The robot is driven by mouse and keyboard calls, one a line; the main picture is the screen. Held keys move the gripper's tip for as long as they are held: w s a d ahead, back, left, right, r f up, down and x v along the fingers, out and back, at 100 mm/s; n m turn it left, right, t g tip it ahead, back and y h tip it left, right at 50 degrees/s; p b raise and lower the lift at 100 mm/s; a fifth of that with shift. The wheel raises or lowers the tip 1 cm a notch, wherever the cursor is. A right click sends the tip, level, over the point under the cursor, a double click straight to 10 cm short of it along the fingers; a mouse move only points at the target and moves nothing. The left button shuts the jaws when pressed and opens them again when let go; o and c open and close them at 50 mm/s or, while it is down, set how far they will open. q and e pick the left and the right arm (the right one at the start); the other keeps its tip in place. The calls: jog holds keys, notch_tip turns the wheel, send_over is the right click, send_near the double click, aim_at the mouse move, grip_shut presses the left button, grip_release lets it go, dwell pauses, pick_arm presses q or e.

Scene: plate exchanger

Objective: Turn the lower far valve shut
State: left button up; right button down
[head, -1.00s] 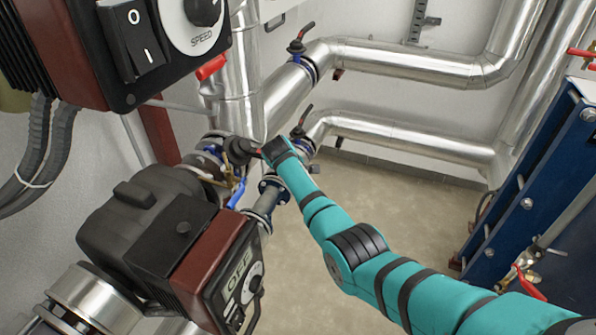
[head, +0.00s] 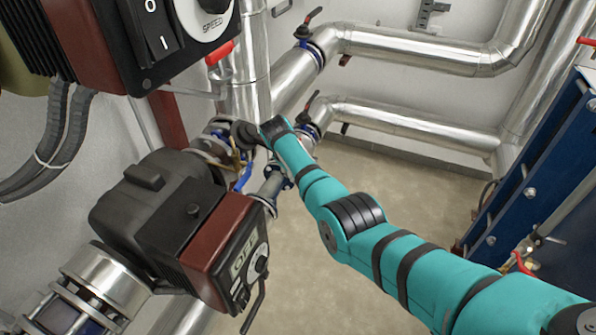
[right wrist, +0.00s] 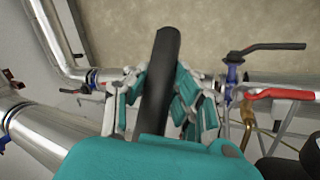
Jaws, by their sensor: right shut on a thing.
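In the head view, the lower far valve (head: 311,104) sits on the lower silver pipe, with a dark lever pointing up and a blue flange at its base. My right arm comes in from the lower right and ends just left of this valve; its fingers are hidden there. In the right wrist view, my right gripper (right wrist: 158,88) is shut on a long black lever (right wrist: 168,50), whose far end sticks out past the fingers. I cannot tell from this view which valve the held lever belongs to. My left gripper is in neither current view.
The upper far valve (head: 307,32) is above on the upper pipe. A pump (head: 150,215) with a brown control box stands at left, and another box (head: 140,40) hangs above. A blue plate exchanger (head: 520,190) stands at right. A red lever (right wrist: 280,93) is near the gripper.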

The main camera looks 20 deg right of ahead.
jog(key=c, duration=1.4)
grip_release()
jog(key=shift+s+a+f, duration=0.1)
jog(key=shift+s+f, duration=0.15)
jog(key=shift+o, duration=1.4)
jog(key=shift+r, duration=0.2)
jog(key=shift+w+r, duration=0.1)
jog(key=shift+a+r, duration=0.1)
jog(key=shift+r, duration=0.15)
jog(key=v, duration=1.1)
jog(key=shift+a+r, duration=0.1)
jog(key=shift+r, duration=0.05)
